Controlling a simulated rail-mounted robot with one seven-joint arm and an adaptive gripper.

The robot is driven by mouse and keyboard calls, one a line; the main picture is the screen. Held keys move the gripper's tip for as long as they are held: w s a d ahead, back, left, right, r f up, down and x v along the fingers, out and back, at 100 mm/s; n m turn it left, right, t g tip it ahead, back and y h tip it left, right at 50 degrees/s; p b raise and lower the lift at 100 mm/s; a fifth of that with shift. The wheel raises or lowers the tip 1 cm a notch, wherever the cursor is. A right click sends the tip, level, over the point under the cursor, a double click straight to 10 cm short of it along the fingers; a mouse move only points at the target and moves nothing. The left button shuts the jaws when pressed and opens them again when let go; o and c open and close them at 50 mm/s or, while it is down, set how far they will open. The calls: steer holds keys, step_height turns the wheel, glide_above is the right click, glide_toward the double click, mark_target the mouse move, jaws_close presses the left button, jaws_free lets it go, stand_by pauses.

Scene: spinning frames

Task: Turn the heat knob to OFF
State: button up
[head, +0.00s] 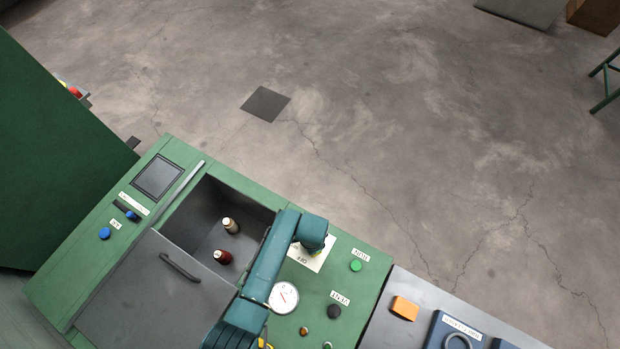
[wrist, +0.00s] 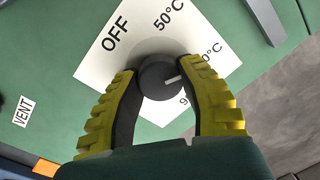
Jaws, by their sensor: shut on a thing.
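The heat knob (wrist: 156,80) is a round dark knob on a white dial plate (wrist: 98,69) marked OFF, 50°C and two partly hidden values. Its white mark points right in the wrist view, toward a partly covered "0°C" label and away from OFF. My gripper (wrist: 157,73) has its yellow ribbed fingers on both sides of the knob, shut on it. In the head view my gripper (head: 317,248) is over the dial plate (head: 298,258) and hides the knob.
An open grey bin (head: 190,215) with a red bobbin (head: 223,257) and a cream bobbin (head: 230,225) lies left of my arm. A round gauge (head: 284,297), green RUN button (head: 356,266) and dark VENT button (head: 334,311) share the green panel (head: 368,290).

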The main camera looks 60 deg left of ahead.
steer(key=n+p, duration=0.1)
steer(key=n, duration=0.5)
steer(key=shift+s+f+n, duration=0.1)
steer(key=shift+n, duration=0.2)
steer(key=n, duration=0.5)
steer(key=shift+g, duration=0.3)
steer(key=n, duration=0.5)
steer(key=shift+n+h, duration=0.4)
steer(key=n, duration=0.5)
steer(key=shift+n, duration=0.3)
steer(key=o, duration=1.2)
steer(key=shift+o, duration=0.2)
